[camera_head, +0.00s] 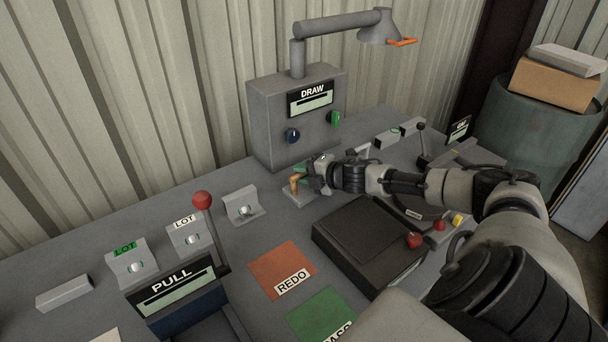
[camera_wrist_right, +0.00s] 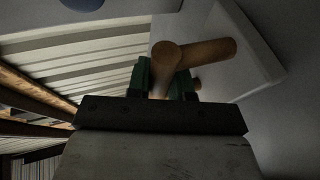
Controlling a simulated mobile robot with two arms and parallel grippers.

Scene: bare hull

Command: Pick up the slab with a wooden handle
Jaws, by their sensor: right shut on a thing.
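The slab (camera_head: 299,198) is a small light-grey plate below the grey DRAW box in the head view. Its wooden handle (camera_head: 294,182) stands up from it. My right gripper (camera_head: 304,177) reaches in from the right and is shut on the wooden handle. In the right wrist view the round wooden handle (camera_wrist_right: 205,51) crosses between the green fingertips (camera_wrist_right: 167,80) of my right gripper, and the pale slab (camera_wrist_right: 240,38) lies behind it. I cannot tell whether the slab touches the bench. My left gripper is not in view.
The DRAW box (camera_head: 268,112) with a lamp arm stands just behind. A dark case (camera_head: 352,232) lies in front of my right forearm. A red-knobbed lever (camera_head: 203,200), an orange REDO pad (camera_head: 280,265) and a green pad (camera_head: 322,312) are to the left and front.

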